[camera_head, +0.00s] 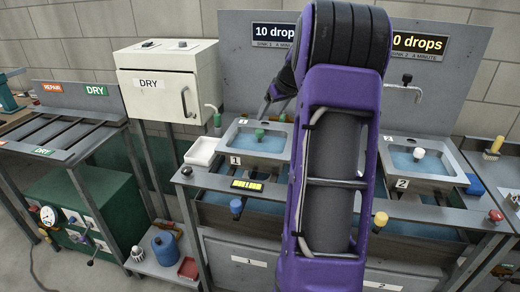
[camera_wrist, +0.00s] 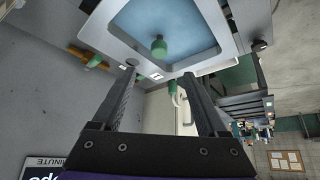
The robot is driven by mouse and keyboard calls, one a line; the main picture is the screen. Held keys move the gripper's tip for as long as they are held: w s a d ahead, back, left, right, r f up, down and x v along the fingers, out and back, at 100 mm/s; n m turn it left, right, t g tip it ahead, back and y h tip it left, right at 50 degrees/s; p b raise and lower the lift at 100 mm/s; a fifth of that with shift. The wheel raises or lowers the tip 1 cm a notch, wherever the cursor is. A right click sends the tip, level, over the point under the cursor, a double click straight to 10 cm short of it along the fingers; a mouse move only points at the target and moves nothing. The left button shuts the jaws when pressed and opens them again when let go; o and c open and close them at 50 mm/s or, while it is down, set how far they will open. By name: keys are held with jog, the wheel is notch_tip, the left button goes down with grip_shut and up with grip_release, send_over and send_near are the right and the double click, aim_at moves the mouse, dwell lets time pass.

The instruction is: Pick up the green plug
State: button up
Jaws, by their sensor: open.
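The green plug (camera_head: 259,134) stands in the blue basin of the left sink (camera_head: 236,160), marked 1. In the wrist view the green plug (camera_wrist: 158,46) shows against the blue basin, beyond the fingertips and between their lines. My gripper (camera_wrist: 160,76) is open, with nothing between its fingers. In the head view my gripper (camera_head: 272,104) shows only in part, above and behind the left sink, partly hidden by my purple arm. The gripper is apart from the plug.
A tap with a green end (camera_wrist: 173,87) shows between the fingers in the wrist view, near the sink rim. In the head view, a white tray (camera_head: 201,151) sits left of the sink. A DRY cabinet (camera_head: 160,92) stands left.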

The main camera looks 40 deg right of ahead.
aim_at(261, 132)
jog(key=x, duration=0.8)
jog(key=shift+w+f, duration=0.15)
jog(key=shift+f, duration=0.15)
jog(key=shift+p+x, duration=0.4)
jog(key=shift+x, duration=2.25)
jog(key=shift+s+d, duration=0.15)
jog(key=shift+s, duration=0.05)
grip_shut()
